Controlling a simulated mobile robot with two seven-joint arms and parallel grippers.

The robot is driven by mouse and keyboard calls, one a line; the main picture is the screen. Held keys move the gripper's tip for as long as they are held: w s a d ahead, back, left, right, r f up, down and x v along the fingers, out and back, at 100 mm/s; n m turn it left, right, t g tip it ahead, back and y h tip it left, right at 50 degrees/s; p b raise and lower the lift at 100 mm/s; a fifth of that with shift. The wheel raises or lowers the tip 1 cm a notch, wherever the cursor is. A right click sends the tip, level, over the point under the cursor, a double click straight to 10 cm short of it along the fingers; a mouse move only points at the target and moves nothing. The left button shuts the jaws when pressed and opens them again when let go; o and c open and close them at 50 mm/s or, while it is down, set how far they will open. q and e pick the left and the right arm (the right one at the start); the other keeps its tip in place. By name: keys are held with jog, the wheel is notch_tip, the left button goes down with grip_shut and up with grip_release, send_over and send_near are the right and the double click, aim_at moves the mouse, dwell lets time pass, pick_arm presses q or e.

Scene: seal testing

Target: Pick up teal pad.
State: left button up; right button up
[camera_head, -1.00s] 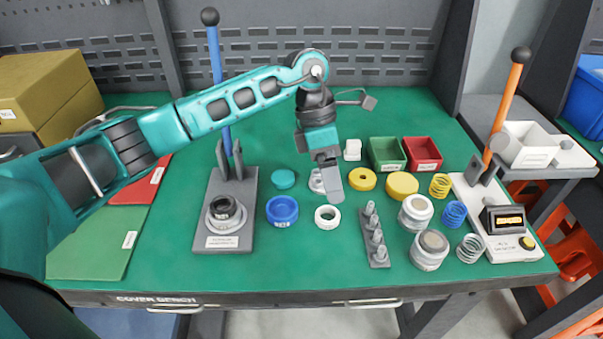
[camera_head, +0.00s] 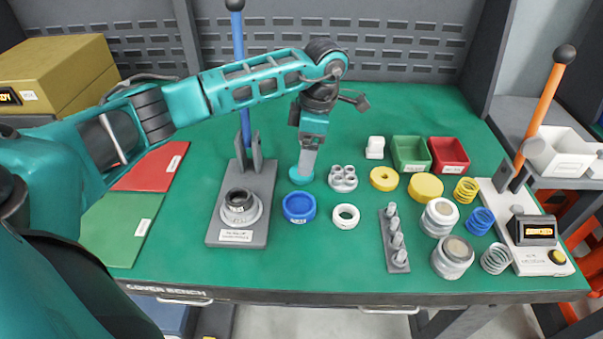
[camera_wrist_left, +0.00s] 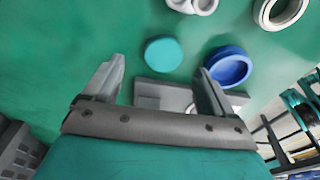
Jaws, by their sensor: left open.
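The teal pad (camera_head: 294,176) is a small round disc lying flat on the green bench, partly hidden behind my left gripper (camera_head: 304,172) in the head view. In the left wrist view the whole teal pad (camera_wrist_left: 164,53) shows as a plain disc. There my left gripper (camera_wrist_left: 160,72) is open and empty, with one finger on each side of the pad's line. The pad appears to lie beyond the fingertips, and I see no contact. My right gripper is not in view.
A blue cap (camera_head: 299,207) lies just in front of the pad. A blue-handled press (camera_head: 243,195) stands to its left. A grey multi-hole part (camera_head: 342,178) and a white ring (camera_head: 345,216) lie to its right. Green bench behind the pad is clear.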

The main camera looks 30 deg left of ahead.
pick_arm(q)
jog(key=f, duration=0.4)
jog(key=shift+s+a+f, duration=0.15)
jog(key=shift+s, duration=0.2)
jog(key=shift+c, duration=0.3)
jog(key=c, duration=1.1)
